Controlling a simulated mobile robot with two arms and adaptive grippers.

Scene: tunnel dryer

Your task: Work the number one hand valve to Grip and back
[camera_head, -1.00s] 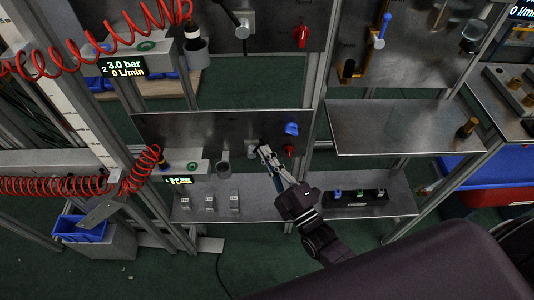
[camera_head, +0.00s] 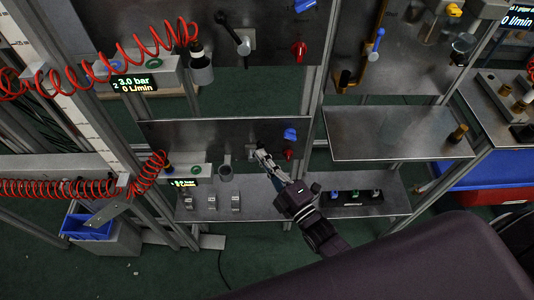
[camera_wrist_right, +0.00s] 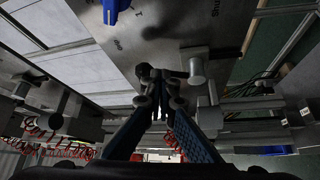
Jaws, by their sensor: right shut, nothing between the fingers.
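The number one hand valve (camera_head: 251,151) appears to be the small grey fitting on the lower metal panel; its lever is mostly hidden in the head view. My right gripper (camera_head: 261,155) is right at it, coming from the lower right. In the right wrist view, my right gripper's (camera_wrist_right: 159,80) fingertips converge beside a black knob (camera_wrist_right: 145,71) next to a grey cylindrical hub (camera_wrist_right: 197,70). The fingers are shut with nothing held. Whether they touch the knob is unclear. My left gripper is not in view.
A blue knob (camera_head: 290,134) and a red knob (camera_head: 288,154) sit just right of the valve. A grey cup (camera_head: 225,174) is to its left. A shelf (camera_head: 265,207) carrying small metal blocks lies below. Another panel with a black lever (camera_head: 231,32) is above.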

